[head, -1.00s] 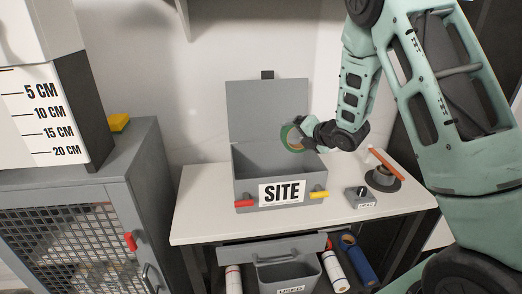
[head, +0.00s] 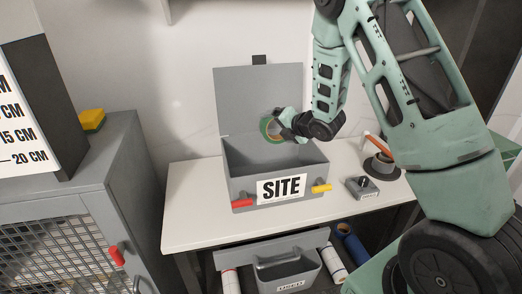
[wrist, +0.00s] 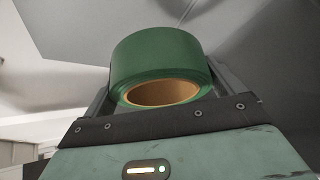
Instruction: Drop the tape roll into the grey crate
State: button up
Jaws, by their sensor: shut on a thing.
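The tape roll is green with a tan core; in the wrist view the tape roll (wrist: 158,62) sits between the fingers of my gripper (wrist: 160,85). In the head view the tape roll (head: 266,128) is at the tip of my gripper (head: 278,124), which is shut on it. My gripper reaches in from the right and holds the roll above the open grey crate (head: 240,187), in front of its raised lid. The crate is marked SITE and stands on the white bench. Its inner floor is mostly hidden by the front wall.
The bench (head: 195,215) has free room left of the crate. A small grey switch box (head: 361,189) and a dark round stand with an orange bar (head: 382,168) are at the right. A grey bin (head: 290,272) and several rolls are below. A mesh cabinet (head: 75,225) stands left.

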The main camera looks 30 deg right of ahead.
jog(key=shift+f+b, duration=0.3)
jog(key=shift+f, duration=0.6)
jog(key=o, duration=0.7)
jog(key=shift+b+v, duration=3.2)
jog(key=shift+v, duration=5.5)
